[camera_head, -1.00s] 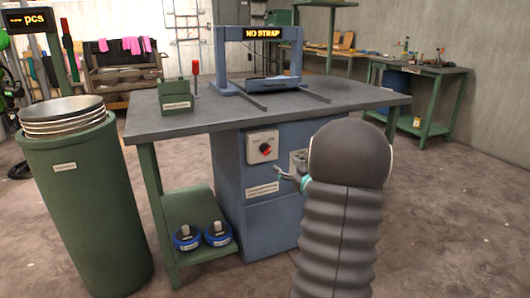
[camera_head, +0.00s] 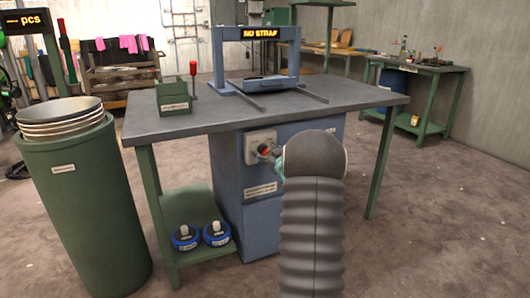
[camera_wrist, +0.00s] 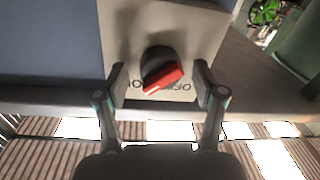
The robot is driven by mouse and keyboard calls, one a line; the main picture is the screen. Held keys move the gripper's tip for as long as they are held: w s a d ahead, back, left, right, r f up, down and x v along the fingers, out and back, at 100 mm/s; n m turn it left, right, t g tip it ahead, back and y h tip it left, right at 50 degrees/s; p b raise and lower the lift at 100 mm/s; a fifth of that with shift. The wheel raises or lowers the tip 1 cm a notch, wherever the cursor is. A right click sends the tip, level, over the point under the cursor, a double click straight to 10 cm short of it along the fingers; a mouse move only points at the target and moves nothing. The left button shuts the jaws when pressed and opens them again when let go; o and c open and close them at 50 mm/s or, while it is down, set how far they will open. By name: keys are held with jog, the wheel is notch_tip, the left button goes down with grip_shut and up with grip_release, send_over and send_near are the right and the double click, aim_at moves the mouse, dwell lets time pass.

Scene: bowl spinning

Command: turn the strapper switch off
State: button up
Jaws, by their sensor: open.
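The strapper switch (camera_wrist: 162,72) is a red and black rotary knob on a pale box plate (camera_wrist: 200,28), with its red handle slanted in the wrist view. In the head view the switch box (camera_head: 259,142) is on the front of the blue strapper cabinet (camera_head: 232,190). My gripper (camera_wrist: 160,88) is open, with one finger on each side of the knob. I cannot tell whether the fingers touch it. The lettering beside the knob is partly hidden. In the head view my gripper (camera_head: 268,153) is at the knob and hides part of it.
The strapper frame with a lit "NO STRAP" sign (camera_head: 258,33) stands on the grey table (camera_head: 190,120). A green bin with stacked bowls (camera_head: 75,190) stands at left. A red-topped stick (camera_head: 193,68) and green box (camera_head: 172,97) are on the table. Floor at right is clear.

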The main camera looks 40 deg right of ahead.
jog(key=c, duration=1.1)
jog(key=shift+a, duration=0.15)
jog(key=shift+w, duration=0.1)
